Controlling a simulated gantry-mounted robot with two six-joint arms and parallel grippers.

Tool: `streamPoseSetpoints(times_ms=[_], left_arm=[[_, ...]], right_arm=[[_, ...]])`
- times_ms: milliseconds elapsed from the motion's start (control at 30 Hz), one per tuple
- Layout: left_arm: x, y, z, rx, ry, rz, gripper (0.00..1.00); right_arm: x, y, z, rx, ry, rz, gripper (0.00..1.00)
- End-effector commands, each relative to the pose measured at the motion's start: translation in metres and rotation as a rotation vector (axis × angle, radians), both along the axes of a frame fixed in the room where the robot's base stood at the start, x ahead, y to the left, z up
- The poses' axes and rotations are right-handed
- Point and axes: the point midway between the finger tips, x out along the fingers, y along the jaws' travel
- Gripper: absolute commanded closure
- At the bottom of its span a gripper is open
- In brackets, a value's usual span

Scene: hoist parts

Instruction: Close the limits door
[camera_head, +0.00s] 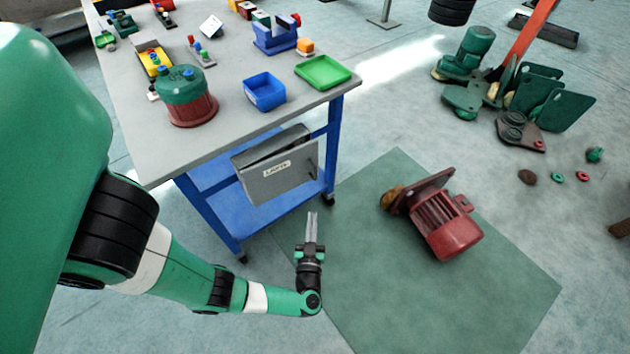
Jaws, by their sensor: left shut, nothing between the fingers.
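The limits box is a grey metal box under the front edge of the workbench. Its door (283,182) carries a white label that seems to read "LIMITS". The door is tilted outward at the top, with a dark gap between it and the box body, so it stands partly open. My left gripper (312,218) is shut and empty. It points upward in the picture, just below and to the right of the door's lower edge, and appears apart from it. My right gripper is not in view.
The grey-topped workbench (225,122) has blue legs and a blue lower shelf (262,211). On top are a green-and-red motor part (187,97), a blue tray (264,92) and a green tray (323,71). A red motor (444,225) lies on the green mat (400,310).

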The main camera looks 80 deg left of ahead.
Motion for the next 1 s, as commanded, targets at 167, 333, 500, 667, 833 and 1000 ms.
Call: streamPoseSetpoints(times_ms=[167, 333, 500, 667, 833, 1000], left_arm=[[0.003, 0.025, -0.003, 0.001, -0.001, 0.009, 1.00], [0.011, 0.062, -0.006, 0.000, -0.003, 0.011, 1.00], [0.018, 0.098, -0.006, 0.003, -0.002, 0.009, 1.00], [0.024, 0.122, -0.006, 0.002, -0.001, 0.005, 1.00], [0.027, 0.133, -0.003, 0.002, 0.000, 0.003, 1.00], [0.028, 0.133, -0.002, 0.001, 0.001, 0.001, 1.00]], right_arm=[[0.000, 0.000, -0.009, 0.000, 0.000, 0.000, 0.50], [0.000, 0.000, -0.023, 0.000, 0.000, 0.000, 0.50], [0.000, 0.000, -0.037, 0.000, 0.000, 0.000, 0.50], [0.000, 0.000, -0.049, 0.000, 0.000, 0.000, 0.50], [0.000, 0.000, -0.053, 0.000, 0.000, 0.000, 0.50], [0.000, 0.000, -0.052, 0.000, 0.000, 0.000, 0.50]])
